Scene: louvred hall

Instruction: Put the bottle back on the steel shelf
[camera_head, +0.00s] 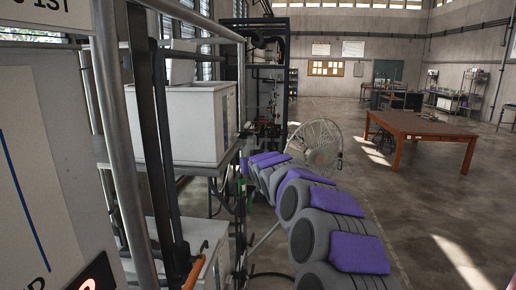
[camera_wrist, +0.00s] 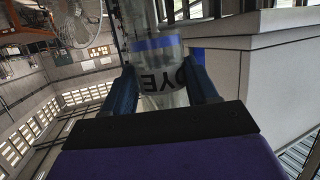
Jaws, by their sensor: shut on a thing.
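The bottle (camera_wrist: 158,95) is clear, with a blue band and dark upside-down letters reading "DYE". In the wrist view it sits between the two dark fingers of my gripper (camera_wrist: 161,66), which is shut on it. In the head view my arm reaches from the lower right toward the white box at the left; its far end is small there, and I cannot make out the bottle. A metal shelf rack (camera_head: 470,92) with things on it stands far off by the right wall. I cannot tell if it is the steel shelf of the task.
A white box (camera_head: 180,122) on a grey stand is close on the left; it also fills the right of the wrist view (camera_wrist: 255,85). Metal posts stand in the left foreground. A round fan (camera_head: 316,146) and a brown table (camera_head: 425,126) are beyond. The floor at right is open.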

